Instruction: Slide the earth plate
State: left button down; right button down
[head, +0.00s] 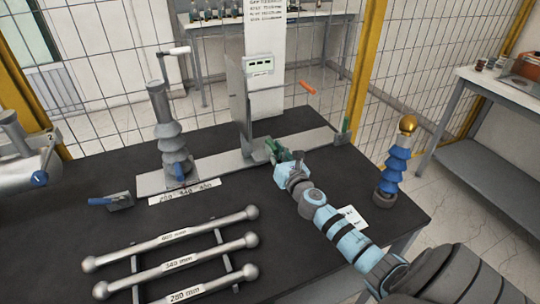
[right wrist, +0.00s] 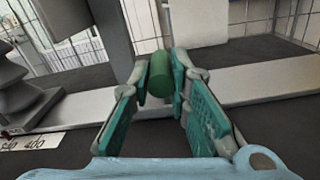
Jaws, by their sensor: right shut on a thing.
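The earth plate (head: 238,95) looks to be the upright grey metal plate standing on a long grey rail (head: 222,167). A green cylindrical handle (right wrist: 159,72) is low at its front, just above the rail. My right gripper (head: 280,153) is at this handle. In the right wrist view, my right gripper (right wrist: 160,84) has its teal finger pads on both sides of the handle, shut on it. The join between handle and plate is hidden. A strip marked with numbers (head: 184,192) lies along the rail's front left. My left gripper is not in view.
A ribbed grey bushing (head: 168,130) with a crank stands on the rail's left part. Several ball-ended rods (head: 175,238) lie in front. A blue insulator with a gold ball (head: 397,165) stands at the right table edge. A small blue-handled tool (head: 112,201) lies left.

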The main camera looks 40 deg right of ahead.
jog(key=c, duration=1.5)
grip_release()
jog(key=shift+f, duration=0.1)
jog(key=shift+d, duration=0.15)
jog(key=shift+s+f, duration=0.1)
jog(key=shift+s, duration=0.05)
